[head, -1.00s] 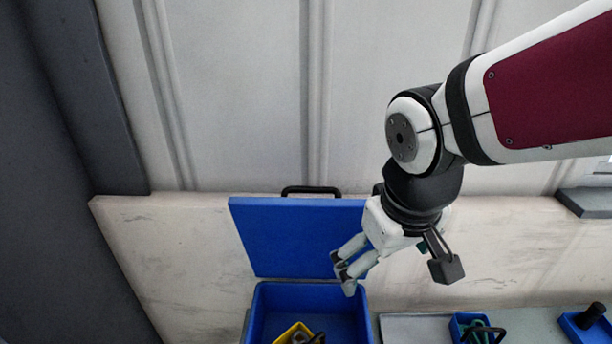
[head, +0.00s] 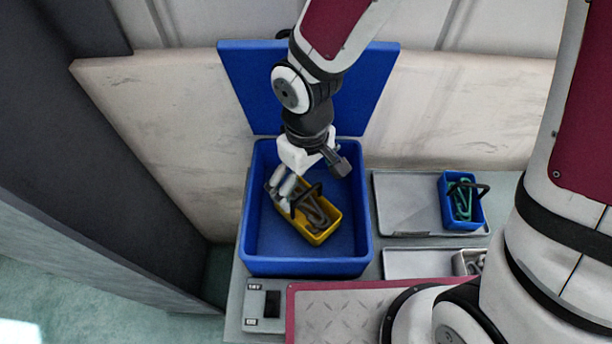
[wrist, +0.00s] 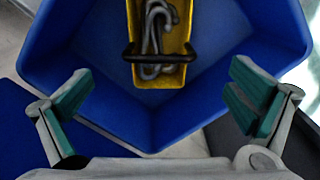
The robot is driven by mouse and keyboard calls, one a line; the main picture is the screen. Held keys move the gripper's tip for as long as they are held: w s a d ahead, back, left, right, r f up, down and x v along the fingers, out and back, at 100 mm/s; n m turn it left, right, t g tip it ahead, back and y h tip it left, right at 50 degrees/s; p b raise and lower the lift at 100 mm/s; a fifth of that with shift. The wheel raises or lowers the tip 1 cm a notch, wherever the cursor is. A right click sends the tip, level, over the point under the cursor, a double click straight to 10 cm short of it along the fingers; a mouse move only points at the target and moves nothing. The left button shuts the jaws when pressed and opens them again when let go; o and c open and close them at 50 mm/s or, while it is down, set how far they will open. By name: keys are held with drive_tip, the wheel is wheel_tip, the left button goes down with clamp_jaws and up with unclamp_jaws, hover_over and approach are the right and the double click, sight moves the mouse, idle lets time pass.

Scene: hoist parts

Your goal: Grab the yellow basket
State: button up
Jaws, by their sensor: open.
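The yellow basket (head: 318,229) sits inside the large blue bin (head: 302,266), turned at an angle, with grey metal hooks or shackles in it and a dark handle over it. In the wrist view the yellow basket (wrist: 178,75) is at the top middle, with its dark handle (wrist: 158,55) running across it. My gripper (head: 284,202) is over the bin at the basket's upper left side in the head view. In the wrist view my gripper (wrist: 160,103) is open, its teal pads wide apart with nothing between them, and the basket lies beyond the fingertips.
The bin's blue lid (head: 240,95) stands open behind it. A small blue basket (head: 474,222) with green parts sits on a grey tray (head: 400,210) to the right. Another grey tray (head: 415,262) is in front of it. A grey wall (head: 135,210) stands at left.

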sight(307, 193)
drive_tip(key=shift+f, duration=3.85)
drive_tip(key=c, duration=2.1)
drive_tip(key=shift+o, duration=0.2)
